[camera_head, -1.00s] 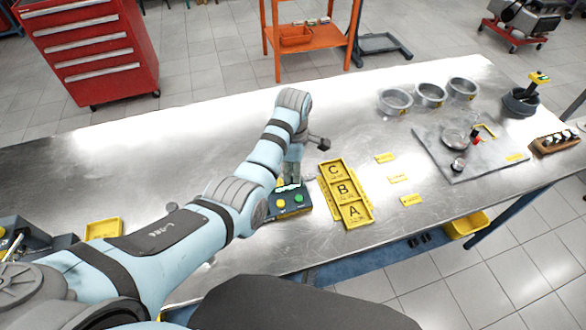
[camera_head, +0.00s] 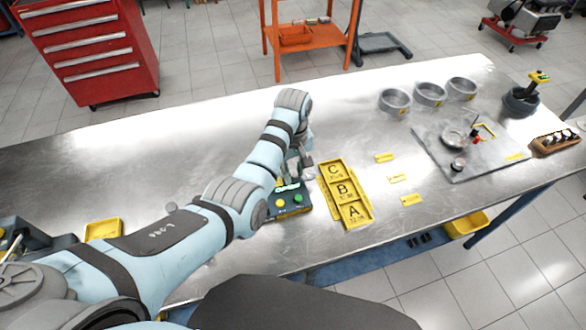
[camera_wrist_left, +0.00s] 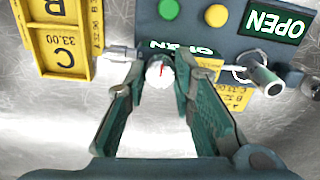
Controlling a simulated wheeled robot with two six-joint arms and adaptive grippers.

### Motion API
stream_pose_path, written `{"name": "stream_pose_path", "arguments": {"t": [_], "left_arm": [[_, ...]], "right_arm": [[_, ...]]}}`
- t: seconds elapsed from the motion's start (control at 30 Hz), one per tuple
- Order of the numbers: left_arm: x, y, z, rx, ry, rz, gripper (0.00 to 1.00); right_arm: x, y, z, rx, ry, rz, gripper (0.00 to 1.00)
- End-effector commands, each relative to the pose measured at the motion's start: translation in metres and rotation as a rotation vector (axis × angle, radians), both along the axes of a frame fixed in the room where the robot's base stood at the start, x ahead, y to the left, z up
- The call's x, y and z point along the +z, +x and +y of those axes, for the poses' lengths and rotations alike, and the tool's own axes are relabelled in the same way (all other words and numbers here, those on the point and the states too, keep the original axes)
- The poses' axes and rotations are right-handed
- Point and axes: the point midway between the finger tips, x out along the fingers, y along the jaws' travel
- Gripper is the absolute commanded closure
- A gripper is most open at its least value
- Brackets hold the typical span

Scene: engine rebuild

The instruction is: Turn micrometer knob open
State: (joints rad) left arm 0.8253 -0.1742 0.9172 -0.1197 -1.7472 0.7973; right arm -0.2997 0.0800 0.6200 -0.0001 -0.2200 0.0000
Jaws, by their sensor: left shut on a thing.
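The fingers are shut on this micrometer knob. In the head view my arm partly hides the grip (camera_head: 298,166). My right gripper is not in view.
A yellow tray (camera_head: 338,173) marked A, B, C lies just right of the stand. Yellow labels (camera_head: 398,179), grey rings (camera_head: 395,100) and a grey plate (camera_head: 442,164) lie farther right. The table's back left is clear.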

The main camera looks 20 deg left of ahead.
Motion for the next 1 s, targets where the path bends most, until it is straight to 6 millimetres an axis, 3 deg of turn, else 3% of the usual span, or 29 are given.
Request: {"name": "stream_pose_path", "arguments": {"t": [0.5, 1.0], "left_arm": [[-0.0042, -0.0048, -0.0008, -0.404, -0.006, 0.015, 1.00], [-0.0042, -0.0049, -0.0003, -0.511, -0.006, 0.015, 1.00]], "right_arm": [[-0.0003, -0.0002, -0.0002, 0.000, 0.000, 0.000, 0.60], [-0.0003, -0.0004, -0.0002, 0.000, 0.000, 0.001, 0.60]]}}
